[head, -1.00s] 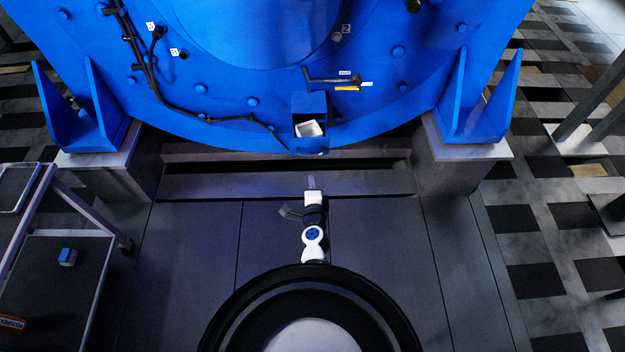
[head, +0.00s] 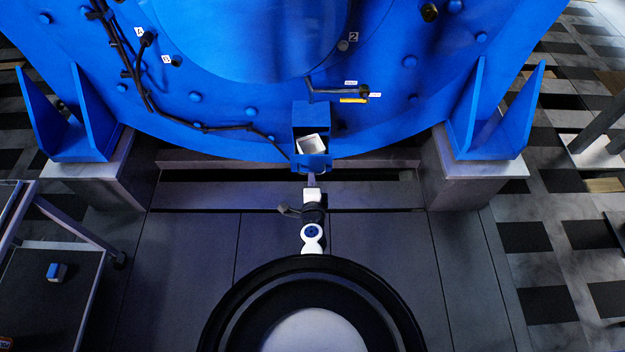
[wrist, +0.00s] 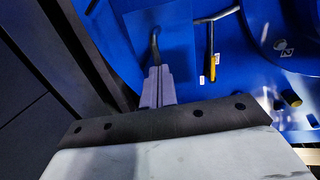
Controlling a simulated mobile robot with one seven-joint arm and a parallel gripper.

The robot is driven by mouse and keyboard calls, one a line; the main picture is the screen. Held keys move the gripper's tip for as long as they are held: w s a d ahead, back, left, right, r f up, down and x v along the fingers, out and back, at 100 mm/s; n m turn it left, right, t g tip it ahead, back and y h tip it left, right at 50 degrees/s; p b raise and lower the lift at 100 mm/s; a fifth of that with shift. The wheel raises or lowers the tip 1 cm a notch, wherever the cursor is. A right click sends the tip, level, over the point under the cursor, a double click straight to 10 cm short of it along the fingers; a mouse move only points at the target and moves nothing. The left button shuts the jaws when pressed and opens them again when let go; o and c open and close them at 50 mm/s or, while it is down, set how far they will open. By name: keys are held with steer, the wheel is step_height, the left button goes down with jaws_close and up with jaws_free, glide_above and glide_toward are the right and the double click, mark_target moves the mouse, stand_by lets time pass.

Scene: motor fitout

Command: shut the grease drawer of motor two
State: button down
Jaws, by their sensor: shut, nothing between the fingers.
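The grease drawer (head: 314,162) of the blue motor, marked 2 (head: 353,37), stands pulled out of its blue housing (head: 311,117) at the motor's lower middle. A white container (head: 313,145) shows inside it. My gripper (head: 311,180) is shut and empty, just in front of and below the drawer front. In the wrist view, my closed fingers (wrist: 157,85) point at the blue drawer front (wrist: 172,40), beside its dark bar handle (wrist: 154,46). I cannot tell whether the fingertips touch the handle or the front.
A dark lever (head: 335,90) and a yellow-gripped part (head: 352,100) sit right above the drawer. A black cable (head: 205,128) runs along the motor's lower left. Stone blocks (head: 455,178) support the motor's feet. A cart (head: 70,290) stands at left. The floor between is clear.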

stand_by(0.3)
steer(key=w, duration=1.1)
steer(key=shift+w+b, duration=0.15)
steer(key=shift+b, duration=0.15)
steer(key=shift+w, duration=0.35)
steer(key=shift+w+r, duration=0.15)
steer(key=shift+r, duration=0.2)
